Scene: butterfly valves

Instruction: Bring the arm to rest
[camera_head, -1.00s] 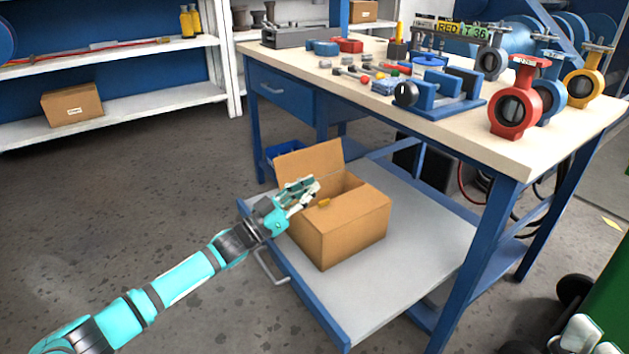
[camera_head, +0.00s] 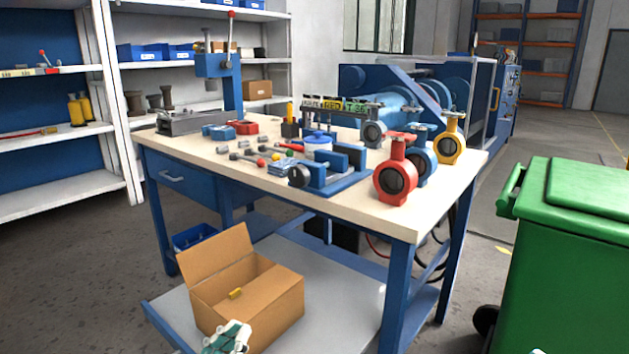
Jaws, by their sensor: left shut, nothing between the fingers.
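My left gripper (camera_head: 228,338) shows at the bottom edge, in front of the open cardboard box (camera_head: 280,308). Its fingers are shut and hold nothing; the rest of the left arm is out of frame. The box stands on the grey lower shelf (camera_head: 345,300) of the workbench, its flap raised, with a small yellow piece (camera_head: 236,293) at it. A small pale bit at the bottom edge, right of centre, may be part of my right arm; the right gripper cannot be made out.
The workbench top (camera_head: 350,200) carries red, blue and yellow butterfly valves, a blue vise and several small tools. A green bin (camera_head: 570,250) stands at the right. White shelving (camera_head: 70,130) stands at the left. Open floor lies between shelving and bench.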

